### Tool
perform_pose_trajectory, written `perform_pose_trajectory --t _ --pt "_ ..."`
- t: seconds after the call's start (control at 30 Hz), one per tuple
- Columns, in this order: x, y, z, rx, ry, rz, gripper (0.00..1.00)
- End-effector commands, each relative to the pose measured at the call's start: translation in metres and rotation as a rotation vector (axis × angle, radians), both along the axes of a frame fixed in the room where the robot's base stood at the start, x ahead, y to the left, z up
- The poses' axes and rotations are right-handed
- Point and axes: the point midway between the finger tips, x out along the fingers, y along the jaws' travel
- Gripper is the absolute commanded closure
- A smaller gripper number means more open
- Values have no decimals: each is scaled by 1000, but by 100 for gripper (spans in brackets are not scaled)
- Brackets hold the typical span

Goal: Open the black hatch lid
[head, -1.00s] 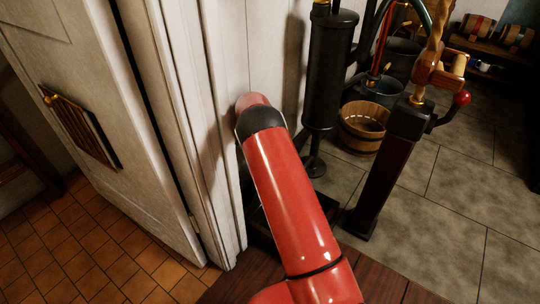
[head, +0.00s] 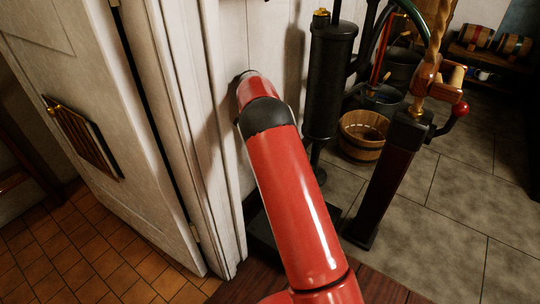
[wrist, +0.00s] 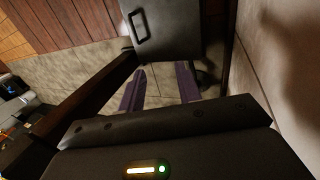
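The black hatch lid (wrist: 183,40) shows at the top of the wrist view as a dark flat panel with a bar handle (wrist: 139,27) near its left edge. My gripper (wrist: 162,85) has its two dark purple fingers apart, with only stone floor seen between them. The fingertips point towards the lid's near edge; I cannot tell how far they are from it. In the head view my red arm hides the gripper. A dark flat slab (head: 262,236) beside the arm may be part of the lid.
A white door (head: 95,140) and its frame stand close on the left. A black pump cylinder (head: 328,80) and a dark post (head: 383,190) with a red-knobbed lever stand right of the arm. A wooden tub (head: 363,135) sits behind. Stone floor (head: 440,225) is clear at right.

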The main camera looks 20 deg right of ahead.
Motion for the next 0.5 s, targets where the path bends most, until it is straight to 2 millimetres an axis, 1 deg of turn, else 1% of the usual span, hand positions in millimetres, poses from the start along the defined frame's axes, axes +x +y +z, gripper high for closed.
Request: perform_pose_trajectory --t 0.03,0.2,0.3,0.4,0.5 --pt "1 0 15 0 -5 0 66" --pt "0 0 52 0 -2 -1 66" --pt "0 0 67 -1 -1 0 66" --pt "0 0 76 -1 1 0 66" --pt "0 0 81 0 2 1 66"
